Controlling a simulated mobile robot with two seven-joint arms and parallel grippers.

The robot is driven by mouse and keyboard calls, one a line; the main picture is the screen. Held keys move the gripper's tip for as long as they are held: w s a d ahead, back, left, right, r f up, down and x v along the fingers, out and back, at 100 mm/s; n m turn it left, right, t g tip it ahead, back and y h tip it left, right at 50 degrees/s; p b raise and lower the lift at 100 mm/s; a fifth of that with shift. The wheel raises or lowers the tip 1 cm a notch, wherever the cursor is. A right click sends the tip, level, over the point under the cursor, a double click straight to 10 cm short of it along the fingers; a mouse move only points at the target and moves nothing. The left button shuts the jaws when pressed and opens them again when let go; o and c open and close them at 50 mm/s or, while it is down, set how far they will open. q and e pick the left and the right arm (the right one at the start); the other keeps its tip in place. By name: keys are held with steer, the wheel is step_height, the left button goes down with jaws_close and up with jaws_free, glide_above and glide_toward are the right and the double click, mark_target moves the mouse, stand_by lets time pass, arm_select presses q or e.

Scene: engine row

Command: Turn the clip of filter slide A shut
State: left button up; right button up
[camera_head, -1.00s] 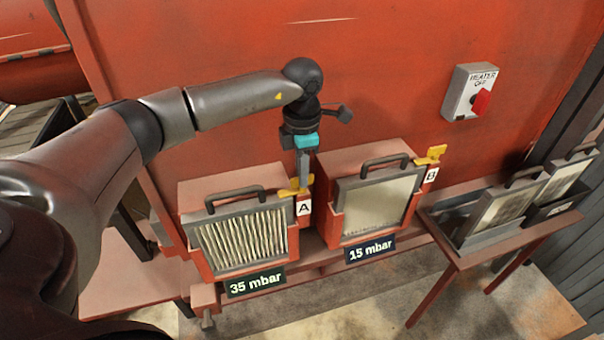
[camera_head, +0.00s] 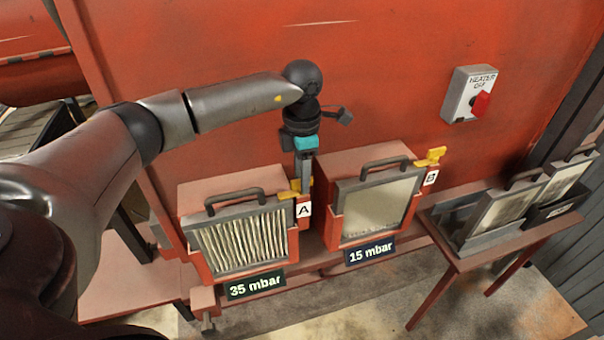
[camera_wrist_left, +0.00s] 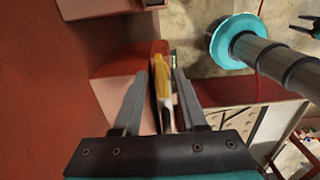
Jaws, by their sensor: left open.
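Filter slide A (camera_head: 240,242) is the grey-framed pleated filter with a black handle, seated in the left red housing above the "35 mbar" plate. Its yellow clip (camera_head: 287,195) is at the housing's upper right corner, above the "A" label (camera_head: 304,210). My left gripper (camera_head: 303,182) points down at this clip and partly hides it. In the left wrist view the yellow clip (camera_wrist_left: 161,80) lies lengthwise between the two open fingers, with a narrow gap visible on the left side. Whether the right finger touches it I cannot tell.
Filter slide B (camera_head: 375,208), with its own yellow clip (camera_head: 431,157), stands close on the right above the "15 mbar" plate. A heater switch box (camera_head: 463,92) is on the red wall behind. Spare filters (camera_head: 508,212) stand on a side table (camera_head: 470,248) at right.

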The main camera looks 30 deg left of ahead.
arm_select(q)
step_height(320, 180, up, 15)
steer(key=shift+r, duration=0.15)
stand_by(0.4)
